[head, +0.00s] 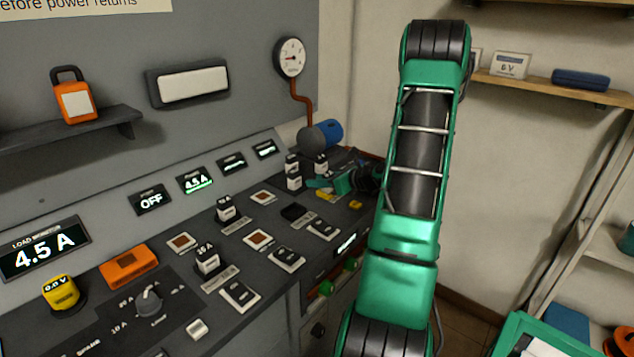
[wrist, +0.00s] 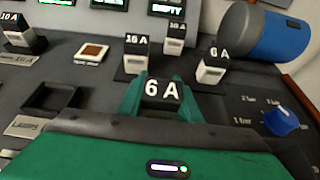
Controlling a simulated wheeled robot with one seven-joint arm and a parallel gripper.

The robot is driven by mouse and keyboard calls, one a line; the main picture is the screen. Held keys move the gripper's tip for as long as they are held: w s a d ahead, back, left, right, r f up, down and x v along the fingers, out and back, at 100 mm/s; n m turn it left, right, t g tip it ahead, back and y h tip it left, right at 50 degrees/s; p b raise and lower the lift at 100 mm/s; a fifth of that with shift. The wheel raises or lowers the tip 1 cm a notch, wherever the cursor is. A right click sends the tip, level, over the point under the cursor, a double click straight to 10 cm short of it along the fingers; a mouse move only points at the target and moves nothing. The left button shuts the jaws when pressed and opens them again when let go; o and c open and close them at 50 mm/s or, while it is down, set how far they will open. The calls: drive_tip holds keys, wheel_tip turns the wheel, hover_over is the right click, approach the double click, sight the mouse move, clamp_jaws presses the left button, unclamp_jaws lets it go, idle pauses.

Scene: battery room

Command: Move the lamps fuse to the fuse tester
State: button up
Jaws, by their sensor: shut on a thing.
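My gripper (head: 322,184) is low over the far right end of the bench, and its jaws also show in the wrist view (wrist: 160,100). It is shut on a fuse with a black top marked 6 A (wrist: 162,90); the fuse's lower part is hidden. At left in the wrist view is an empty dark socket (wrist: 50,98) with a plate reading LAMPS (wrist: 24,126); the socket also shows in the head view (head: 296,212). I cannot tell for sure which device is the fuse tester. A display reading EMPTY (wrist: 176,10) stands behind the fuses.
Three upright fuses stand just beyond my gripper: 16 A (wrist: 136,52), 10 A (wrist: 175,36) and 6 A (wrist: 212,62). Other fuses (head: 208,260) stand on the bench.

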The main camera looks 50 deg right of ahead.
drive_tip(key=shift+f, duration=0.45)
drive_tip(key=o, duration=0.8)
drive_tip(key=shift+v, duration=5.55)
drive_tip(key=shift+f, duration=0.1)
